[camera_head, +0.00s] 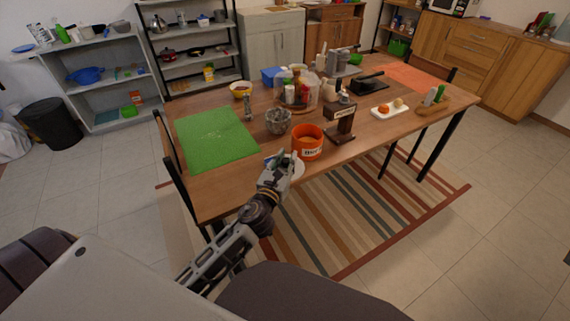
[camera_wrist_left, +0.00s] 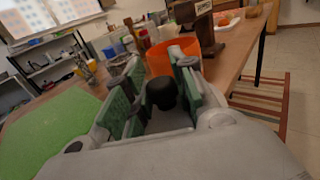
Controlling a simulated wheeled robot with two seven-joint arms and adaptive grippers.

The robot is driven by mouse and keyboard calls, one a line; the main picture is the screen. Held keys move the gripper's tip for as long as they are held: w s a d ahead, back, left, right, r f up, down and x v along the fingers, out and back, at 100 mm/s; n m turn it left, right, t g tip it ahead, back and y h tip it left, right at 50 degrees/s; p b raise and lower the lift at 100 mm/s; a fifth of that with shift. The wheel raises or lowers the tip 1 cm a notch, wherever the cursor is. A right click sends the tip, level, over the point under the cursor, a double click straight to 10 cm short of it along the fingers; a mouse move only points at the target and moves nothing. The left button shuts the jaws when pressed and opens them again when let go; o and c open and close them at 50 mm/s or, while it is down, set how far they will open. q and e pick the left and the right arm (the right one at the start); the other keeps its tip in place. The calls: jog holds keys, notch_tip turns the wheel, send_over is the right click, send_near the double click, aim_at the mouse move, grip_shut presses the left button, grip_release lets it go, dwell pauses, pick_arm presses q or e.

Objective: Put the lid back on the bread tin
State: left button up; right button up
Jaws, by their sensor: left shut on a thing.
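The bread tin (camera_head: 307,143) is an orange round tin with dark lettering, open at the top, near the front edge of the wooden table. It also shows in the wrist view (camera_wrist_left: 172,57), just beyond my fingers. My left gripper (camera_head: 287,163) is at the table's front edge, in front and left of the tin. It is shut on the lid, whose black knob (camera_wrist_left: 161,93) sits between the green finger pads. Part of the pale lid disc (camera_head: 299,167) shows beside the fingers in the head view; the rest is hidden. My right gripper is not in view.
A grey bowl (camera_head: 278,121) stands behind and left of the tin, and a dark wooden stand (camera_head: 341,122) is close on its right. A green mat (camera_head: 215,137) covers the left table end. Several bottles stand on a round tray behind.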

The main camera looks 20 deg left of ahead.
pick_arm(q)
jog(key=shift+w+r, duration=0.35)
jog(key=shift+w, duration=0.35)
jog(key=w+r+n+y+p, duration=0.1)
jog(key=w+r+p, duration=0.1)
jog(key=w+r, duration=0.3)
jog(key=w+d+r+y+p, duration=0.1)
jog(key=w+r, duration=0.4)
jog(key=w, duration=0.6)
jog(key=shift+r+n+y+p, duration=0.35)
jog(key=shift+n+y, duration=0.05)
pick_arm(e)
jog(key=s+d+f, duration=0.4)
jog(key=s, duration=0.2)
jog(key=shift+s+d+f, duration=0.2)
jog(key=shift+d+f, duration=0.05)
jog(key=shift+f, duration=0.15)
pick_arm(q)
jog(key=shift+w+d+f, duration=0.1)
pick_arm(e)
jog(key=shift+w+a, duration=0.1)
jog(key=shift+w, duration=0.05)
